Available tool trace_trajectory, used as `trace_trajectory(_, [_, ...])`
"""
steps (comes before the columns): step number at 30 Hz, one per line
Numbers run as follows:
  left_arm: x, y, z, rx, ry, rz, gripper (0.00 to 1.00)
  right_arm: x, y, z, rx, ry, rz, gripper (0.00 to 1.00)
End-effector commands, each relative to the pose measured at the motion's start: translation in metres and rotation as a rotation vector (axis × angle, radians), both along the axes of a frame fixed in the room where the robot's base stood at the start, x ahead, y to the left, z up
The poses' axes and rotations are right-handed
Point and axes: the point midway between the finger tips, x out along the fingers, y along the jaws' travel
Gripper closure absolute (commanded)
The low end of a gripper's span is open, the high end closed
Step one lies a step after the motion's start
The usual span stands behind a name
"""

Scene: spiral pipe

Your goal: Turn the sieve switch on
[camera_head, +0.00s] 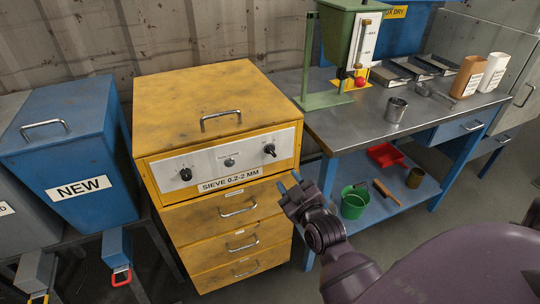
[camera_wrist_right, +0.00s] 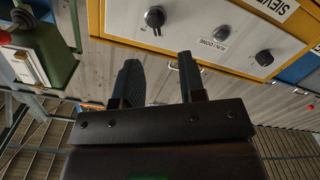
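The yellow sieve machine (camera_head: 205,100) stands in the head view, labelled "SIEVE 0.2-2 MM". Its pale front panel (camera_head: 210,155) carries a black left knob (camera_head: 185,174), a small centre button or light (camera_head: 229,162) and a black right knob (camera_head: 269,150). The upside-down right wrist view shows the right knob (camera_wrist_right: 155,17), centre piece (camera_wrist_right: 222,33) and left knob (camera_wrist_right: 264,58). The knob markings are too small to read surely. My right gripper (camera_head: 290,181) is open and empty, in front of and below the panel's right end, apart from the knobs. My left gripper is out of view.
A blue bin (camera_head: 65,150) marked "NEW" stands left of the machine. On the right, a steel-topped table (camera_head: 350,125) holds a green hopper stand (camera_head: 345,40), a metal cup (camera_head: 396,109) and bottles. A green bucket (camera_head: 355,202) sits on its lower shelf.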

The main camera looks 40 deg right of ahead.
Motion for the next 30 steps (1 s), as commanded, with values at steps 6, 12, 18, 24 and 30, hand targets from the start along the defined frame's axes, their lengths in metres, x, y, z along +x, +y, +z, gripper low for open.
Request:
trace_trajectory(6, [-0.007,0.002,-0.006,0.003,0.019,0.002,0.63,0.014,-0.006,0.006,-0.019,-0.021,-0.012,0.63])
trace_trajectory(12, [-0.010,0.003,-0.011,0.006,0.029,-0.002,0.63,0.039,-0.011,0.005,-0.019,-0.018,-0.012,0.63])
trace_trajectory(18, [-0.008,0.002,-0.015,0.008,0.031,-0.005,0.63,0.069,-0.018,0.005,-0.018,-0.018,-0.011,0.63])
trace_trajectory(24, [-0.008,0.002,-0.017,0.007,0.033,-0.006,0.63,0.093,-0.024,0.004,-0.017,-0.015,-0.011,0.63])
trace_trajectory(30, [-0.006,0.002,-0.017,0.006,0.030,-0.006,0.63,0.107,-0.027,0.004,-0.017,-0.016,-0.010,0.63])
